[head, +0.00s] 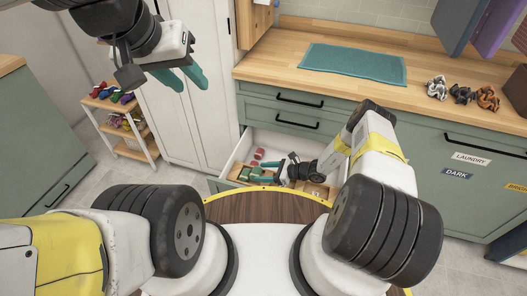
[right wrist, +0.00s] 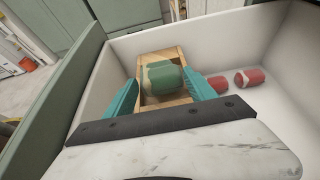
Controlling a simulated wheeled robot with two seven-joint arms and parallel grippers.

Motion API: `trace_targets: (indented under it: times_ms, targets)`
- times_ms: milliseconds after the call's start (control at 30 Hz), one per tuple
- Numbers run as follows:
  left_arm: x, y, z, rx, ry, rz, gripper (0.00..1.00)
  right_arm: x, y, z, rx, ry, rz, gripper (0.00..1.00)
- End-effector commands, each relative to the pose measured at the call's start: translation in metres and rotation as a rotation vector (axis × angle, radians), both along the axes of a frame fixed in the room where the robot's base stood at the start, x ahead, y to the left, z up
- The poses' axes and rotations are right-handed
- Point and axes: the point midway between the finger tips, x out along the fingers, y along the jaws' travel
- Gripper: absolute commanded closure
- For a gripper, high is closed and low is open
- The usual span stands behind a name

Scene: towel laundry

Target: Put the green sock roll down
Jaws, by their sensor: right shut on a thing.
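The green sock roll (right wrist: 166,80) is between the teal fingers of my right gripper (right wrist: 163,96) in the right wrist view. It is at a small wooden box (right wrist: 180,54) inside the open drawer; I cannot tell whether it touches the box floor. In the head view my right gripper (head: 264,174) reaches down into the drawer, with green (head: 246,173) showing at its fingers. My left gripper (head: 192,80) is raised at the upper left, its fingers apart and empty.
The white drawer (right wrist: 95,103) has walls close around my right gripper. Two red rolls (right wrist: 242,78) lie in it beside the box. The counter above holds a teal mat (head: 352,64) and several crumpled socks (head: 461,94). A shelf rack (head: 125,125) stands at the left.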

Motion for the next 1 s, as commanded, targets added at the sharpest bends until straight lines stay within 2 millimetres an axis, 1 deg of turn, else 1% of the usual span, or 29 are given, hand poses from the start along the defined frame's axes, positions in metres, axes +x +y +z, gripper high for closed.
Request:
trace_targets:
  times_ms: [33, 133, 533, 567, 600, 667, 1000]
  targets:
    - [0.000, 0.000, 0.000, 0.000, 0.000, 0.000, 0.64, 0.000, 0.000, -0.009, -0.002, 0.001, 0.000, 0.80]
    - [0.000, 0.000, 0.000, 0.000, 0.000, 0.000, 0.64, 0.000, 0.000, -0.018, -0.001, -0.001, 0.000, 0.80]
    - [0.000, 0.000, 0.000, 0.000, 0.000, 0.000, 0.64, 0.000, 0.000, -0.023, 0.000, 0.000, 0.000, 0.80]
    - [0.000, 0.000, 0.000, 0.000, 0.000, 0.000, 0.64, 0.000, 0.000, -0.024, 0.000, 0.000, 0.000, 0.34]
    - [0.000, 0.000, 0.000, 0.000, 0.000, 0.000, 0.64, 0.000, 0.000, -0.023, -0.001, -0.001, 0.000, 0.26]
    - [0.000, 0.000, 0.000, 0.000, 0.000, 0.000, 0.64, 0.000, 0.000, -0.023, -0.001, -0.001, 0.000, 0.14]
    - [0.000, 0.000, 0.000, 0.000, 0.000, 0.000, 0.64, 0.000, 0.000, -0.022, -0.001, -0.001, 0.000, 0.14]
